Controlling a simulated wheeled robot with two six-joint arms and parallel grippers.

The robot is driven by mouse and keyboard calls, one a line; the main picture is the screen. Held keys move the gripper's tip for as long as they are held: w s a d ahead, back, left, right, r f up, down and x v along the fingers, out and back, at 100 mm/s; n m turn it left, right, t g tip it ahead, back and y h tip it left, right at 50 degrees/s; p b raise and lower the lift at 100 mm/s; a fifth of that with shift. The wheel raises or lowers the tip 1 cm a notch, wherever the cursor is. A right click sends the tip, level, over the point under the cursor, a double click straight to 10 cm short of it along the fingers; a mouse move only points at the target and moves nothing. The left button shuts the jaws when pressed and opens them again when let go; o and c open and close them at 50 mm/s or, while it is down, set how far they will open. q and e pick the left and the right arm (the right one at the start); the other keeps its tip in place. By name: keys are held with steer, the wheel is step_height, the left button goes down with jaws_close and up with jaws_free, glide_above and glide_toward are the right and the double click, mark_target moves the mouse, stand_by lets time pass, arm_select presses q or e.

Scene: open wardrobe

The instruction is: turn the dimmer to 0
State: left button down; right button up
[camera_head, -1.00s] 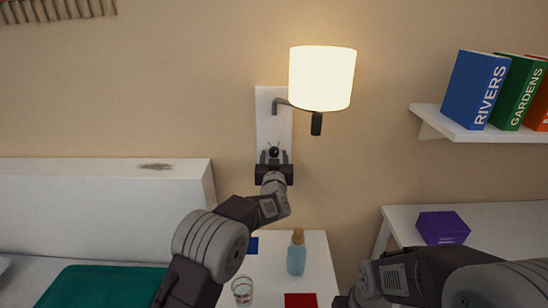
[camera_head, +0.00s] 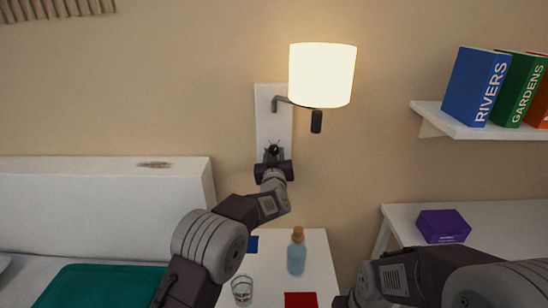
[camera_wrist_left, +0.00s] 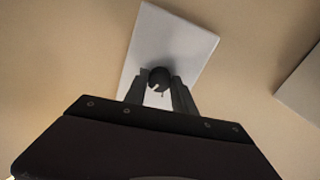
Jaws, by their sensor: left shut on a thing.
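The dimmer is a small dark knob (camera_head: 274,150) low on the white wall plate (camera_head: 273,115) of a lit lamp (camera_head: 322,75). My left gripper (camera_head: 273,155) is shut on the knob from the front. In the left wrist view the round knob (camera_wrist_left: 159,78) sits between the two fingertips (camera_wrist_left: 160,85), against the plate (camera_wrist_left: 178,45). A small pointer shows on the knob; any scale marks are too small to read.
A wall shelf (camera_head: 480,127) with books is at the right, above a white table with a purple box (camera_head: 443,226). A bedside table below holds a blue bottle (camera_head: 297,252), a glass (camera_head: 242,290) and a red item (camera_head: 300,300). A bed with a white headboard (camera_head: 90,210) is at the left.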

arm_select(q)
steer(key=n+b, duration=0.2)
steer(key=n, duration=0.3)
steer(key=shift+f+n+b, duration=0.15)
steer(key=shift+n+b, duration=0.15)
steer(key=shift+b, duration=0.1)
steer(key=n+b, duration=0.3)
steer(key=n, duration=0.2)
steer(key=n+b, duration=0.3)
steer(key=n, duration=0.2)
steer(key=shift+d+n, duration=0.1)
steer(key=shift+n, duration=0.3)
steer(key=n+b, duration=0.1)
steer(key=n, duration=0.2)
steer(key=n+b, duration=0.1)
steer(key=n, duration=0.1)
steer(key=shift+r+n, duration=0.2)
steer(key=shift+n, duration=0.2)
steer(key=c, duration=1)
jaws_free()
steer(key=shift+c, duration=0.2)
steer(key=shift+s+b, duration=0.15)
steer(key=shift+b, duration=0.2)
